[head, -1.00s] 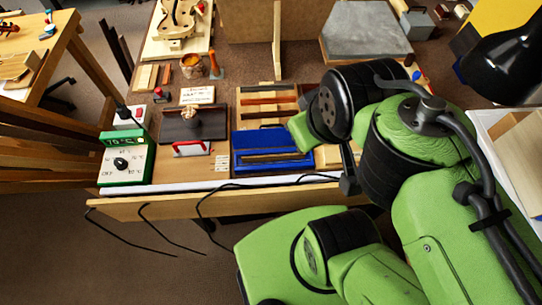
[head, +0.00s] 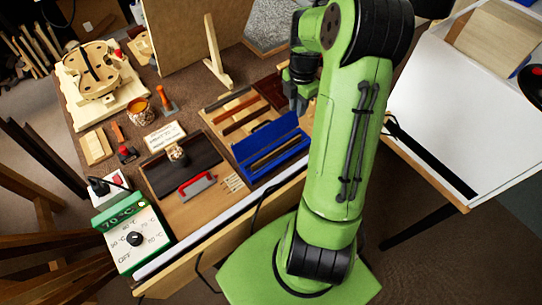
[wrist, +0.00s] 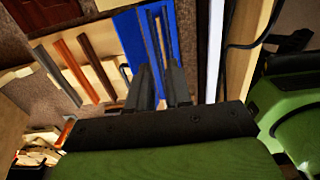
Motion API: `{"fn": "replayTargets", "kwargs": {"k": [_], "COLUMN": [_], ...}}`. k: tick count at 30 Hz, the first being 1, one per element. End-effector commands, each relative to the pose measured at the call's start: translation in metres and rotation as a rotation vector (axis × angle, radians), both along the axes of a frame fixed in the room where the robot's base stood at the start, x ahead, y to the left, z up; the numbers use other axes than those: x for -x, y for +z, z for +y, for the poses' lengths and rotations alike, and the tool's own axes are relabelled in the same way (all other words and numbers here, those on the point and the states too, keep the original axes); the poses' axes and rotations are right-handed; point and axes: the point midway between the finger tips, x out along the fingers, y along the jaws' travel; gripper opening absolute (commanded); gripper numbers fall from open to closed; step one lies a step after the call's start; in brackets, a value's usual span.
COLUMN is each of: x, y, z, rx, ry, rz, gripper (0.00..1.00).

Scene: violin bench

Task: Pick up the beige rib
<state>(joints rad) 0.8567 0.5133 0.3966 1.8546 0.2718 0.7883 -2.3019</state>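A pale wooden tray (head: 209,114) on the bench holds several long thin strips, reddish-brown and dark; it also shows in the wrist view (wrist: 46,42). I cannot clearly tell the beige rib from the pale wood around these strips. My gripper (head: 297,103) hangs at the right end of the trays, apart from the strips. In the wrist view its two dark fingers (wrist: 160,82) stand apart with nothing visible between them. They overlap the lower end of the blue tray (wrist: 128,35) in that view.
The blue tray (head: 243,151) with dark strips lies in front of the wooden tray. A red-handled tool (head: 197,186), a dark plate (head: 160,178) and a green heater box (head: 133,238) stand to the left. A white table (head: 440,110) is at the right. An upright wooden stand (head: 214,50) rises behind.

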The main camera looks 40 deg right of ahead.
Motion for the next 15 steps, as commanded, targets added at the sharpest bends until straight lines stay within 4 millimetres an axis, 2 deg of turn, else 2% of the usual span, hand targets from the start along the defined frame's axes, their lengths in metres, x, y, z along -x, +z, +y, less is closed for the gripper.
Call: {"fn": "replayTargets", "kwargs": {"k": [3, 9, 15], "x": [0.001, 0.001, 0.001], "y": [-0.034, -0.082, -0.106], "z": [0.002, 0.002, 0.002], "rx": [-0.005, -0.004, -0.003], "ry": [0.000, 0.000, -0.001], "rz": [0.005, 0.003, 0.002], "gripper": [0.19, 0.19, 0.19]}}
